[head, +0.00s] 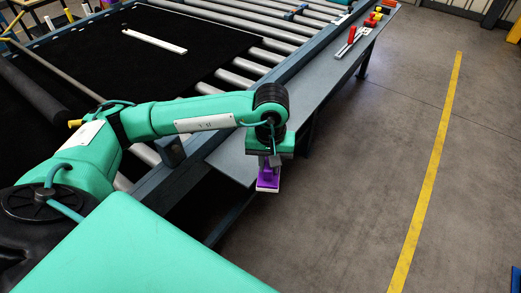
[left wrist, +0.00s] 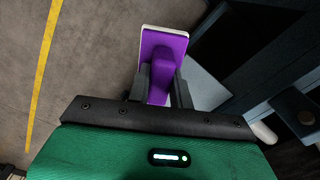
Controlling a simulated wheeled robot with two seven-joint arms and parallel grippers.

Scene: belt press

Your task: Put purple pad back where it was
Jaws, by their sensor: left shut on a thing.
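The purple pad (head: 268,181) is a small purple block with a pale plate along one side. It also shows in the left wrist view (left wrist: 163,50), where the purple part sits between the fingers and the white edge runs around its top. My left gripper (left wrist: 160,84) is shut on the pad. In the head view the left gripper (head: 269,164) points down and holds the pad at the front edge of the grey side shelf (head: 234,163), with floor behind it in the picture. I cannot tell whether the pad touches the shelf. My right gripper is not in view.
A roller conveyor (head: 255,65) with a black sheet (head: 110,60) and a white bar (head: 153,40) lies beyond my left arm. Several red, orange and yellow items (head: 372,18) stand at the shelf's far end.

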